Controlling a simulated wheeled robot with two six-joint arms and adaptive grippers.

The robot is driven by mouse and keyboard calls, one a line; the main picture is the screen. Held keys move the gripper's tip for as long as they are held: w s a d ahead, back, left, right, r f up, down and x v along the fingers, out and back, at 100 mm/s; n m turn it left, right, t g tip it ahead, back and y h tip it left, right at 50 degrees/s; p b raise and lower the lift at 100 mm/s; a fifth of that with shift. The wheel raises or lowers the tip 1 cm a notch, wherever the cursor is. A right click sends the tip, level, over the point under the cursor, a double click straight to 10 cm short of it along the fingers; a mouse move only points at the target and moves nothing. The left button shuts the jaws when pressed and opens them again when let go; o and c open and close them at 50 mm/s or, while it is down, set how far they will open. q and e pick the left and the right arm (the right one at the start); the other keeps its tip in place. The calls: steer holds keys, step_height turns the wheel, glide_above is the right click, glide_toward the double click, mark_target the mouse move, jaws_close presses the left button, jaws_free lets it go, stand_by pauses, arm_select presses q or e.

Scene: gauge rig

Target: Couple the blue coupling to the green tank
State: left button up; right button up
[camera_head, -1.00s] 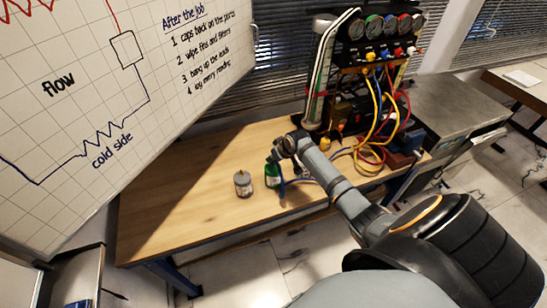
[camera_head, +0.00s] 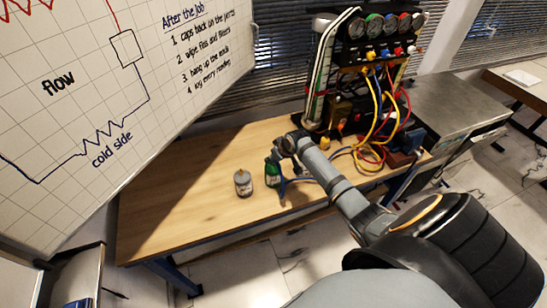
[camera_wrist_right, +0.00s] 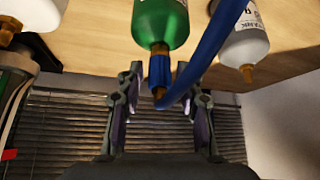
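The green tank (camera_head: 272,175) stands on the wooden bench, and it also shows in the right wrist view (camera_wrist_right: 160,20), with a brass fitting at its neck. The blue coupling (camera_wrist_right: 159,71) is in line with that neck in the right wrist view, with a brass end pointing toward my gripper. I cannot tell whether it is seated on the tank's fitting. A blue hose (camera_wrist_right: 213,48) bends away from it. My right gripper (camera_wrist_right: 160,106) is open, its fingers spread on either side of the coupling with gaps visible. My left gripper is not in view.
A grey tank (camera_head: 243,184) stands just left of the green one and shows in the right wrist view (camera_wrist_right: 243,42). The gauge rig (camera_head: 372,55) with red and yellow hoses stands at the bench's right. The bench's left (camera_head: 170,205) is clear.

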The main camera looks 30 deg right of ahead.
steer(key=o, duration=0.6)
steer(key=v, duration=1.2)
